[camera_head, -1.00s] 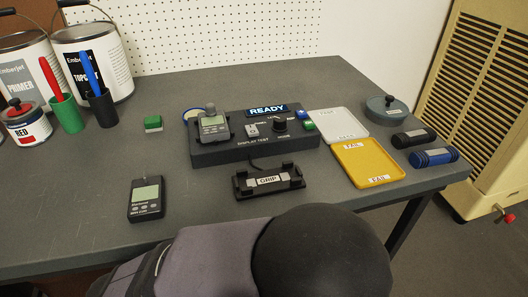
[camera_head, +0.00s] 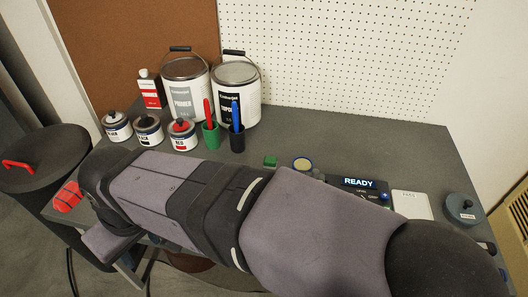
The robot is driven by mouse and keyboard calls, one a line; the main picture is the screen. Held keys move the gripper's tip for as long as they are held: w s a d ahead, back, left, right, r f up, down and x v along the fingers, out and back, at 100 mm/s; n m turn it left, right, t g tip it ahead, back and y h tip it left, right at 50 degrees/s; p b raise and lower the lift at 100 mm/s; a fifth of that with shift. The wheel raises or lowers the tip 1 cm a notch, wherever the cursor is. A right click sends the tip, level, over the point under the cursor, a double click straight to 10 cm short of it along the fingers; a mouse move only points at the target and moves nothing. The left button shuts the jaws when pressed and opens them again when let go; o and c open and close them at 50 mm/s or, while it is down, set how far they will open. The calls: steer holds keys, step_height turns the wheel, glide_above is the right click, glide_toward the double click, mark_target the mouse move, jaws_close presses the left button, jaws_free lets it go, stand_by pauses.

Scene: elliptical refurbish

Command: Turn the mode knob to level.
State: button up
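The display test box (camera_head: 326,179) stands on the grey bench, right of centre in the head view. Its screen (camera_head: 358,183) reads READY. Small lettering that seems to say LEVEL shows just below the screen. My arm covers most of the box's front, and I cannot make out the mode knob or where it points. A blue button (camera_head: 385,196) shows at the box's right end. My gripper is not in view; only my arm links show, stretching across the front of the bench.
Paint cans (camera_head: 187,92), small paint pots (camera_head: 148,130), and green (camera_head: 210,136) and blue-marker (camera_head: 236,139) cups stand at the back left. A white tray (camera_head: 411,204) and round grey weight (camera_head: 462,209) lie right of the box. A dark bin (camera_head: 45,165) stands at the left.

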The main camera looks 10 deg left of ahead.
steer(key=w+r+m+p, duration=0.1)
steer(key=w+r+p, duration=0.2)
steer(key=r+p, duration=0.65)
steer(key=w+d+f+m+h+p, duration=0.2)
steer(key=w+d+m, duration=0.1)
steer(key=w+d, duration=1.2)
steer(key=m+g+h+p, duration=0.1)
steer(key=m+p, duration=0.4)
glide_above(365, 199)
step_height(365, 199, down, 7)
steer(key=shift+r, duration=0.1)
steer(key=shift+d, duration=0.1)
steer(key=shift+f+p, duration=0.5)
steer(key=shift+f, duration=3.2)
